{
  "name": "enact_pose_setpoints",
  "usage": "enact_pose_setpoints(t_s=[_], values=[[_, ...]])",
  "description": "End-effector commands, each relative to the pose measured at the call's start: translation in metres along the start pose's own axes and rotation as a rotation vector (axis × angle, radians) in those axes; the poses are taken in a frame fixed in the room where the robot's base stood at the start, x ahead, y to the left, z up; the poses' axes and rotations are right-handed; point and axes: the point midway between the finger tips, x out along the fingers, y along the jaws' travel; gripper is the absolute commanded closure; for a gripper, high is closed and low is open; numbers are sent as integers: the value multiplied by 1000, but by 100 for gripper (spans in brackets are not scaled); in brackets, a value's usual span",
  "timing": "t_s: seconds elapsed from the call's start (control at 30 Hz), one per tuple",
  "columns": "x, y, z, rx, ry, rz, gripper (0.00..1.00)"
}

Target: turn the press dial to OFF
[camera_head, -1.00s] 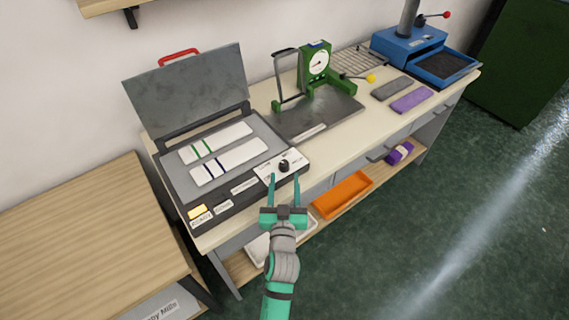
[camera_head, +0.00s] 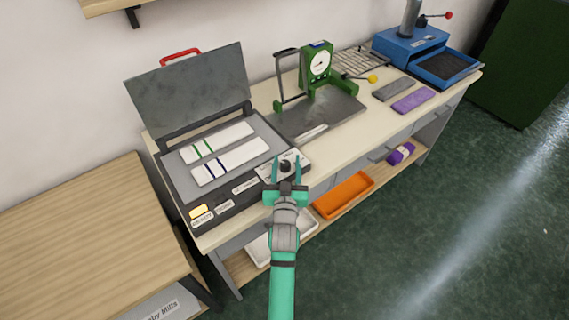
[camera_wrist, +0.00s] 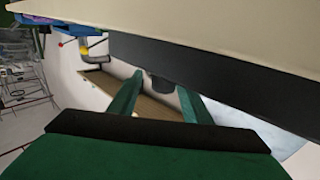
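The press (camera_head: 165,187) stands with its grey lid (camera_head: 190,90) raised, on the left of the workbench. Its black dial (camera_head: 285,166) sits on a white label plate at the front right corner; the lettering and pointer are too small to read. My gripper (camera_head: 286,168) is at the front of the dial, its teal fingers on either side. In the wrist view, my gripper (camera_wrist: 158,92) is open, and the dark dial (camera_wrist: 160,88) shows between and beyond the fingertips. A gap remains on both sides, and I see no contact.
Two white striped knitted pieces (camera_head: 230,158) lie on the press bed. A green gauge stand (camera_head: 318,70) and a blue device (camera_head: 410,48) stand farther right. An orange tray (camera_head: 343,194) is on the lower shelf. A wooden table (camera_head: 85,235) is at left.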

Motion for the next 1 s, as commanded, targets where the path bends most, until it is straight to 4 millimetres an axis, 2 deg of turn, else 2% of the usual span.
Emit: enact_pose_setpoints(t_s=[0.03, 0.13, 0.17, 0.57, 1.0], values=[[0, -2, 0, 0, 0, -3, 69], [0, -4, 0, 0, 0, -6, 92], [0, -5, 0, 0, 0, -7, 95], [0, -6, 0, 1, 0, -28, 95], [-1, -6, 0, 1, 0, -149, 95]])
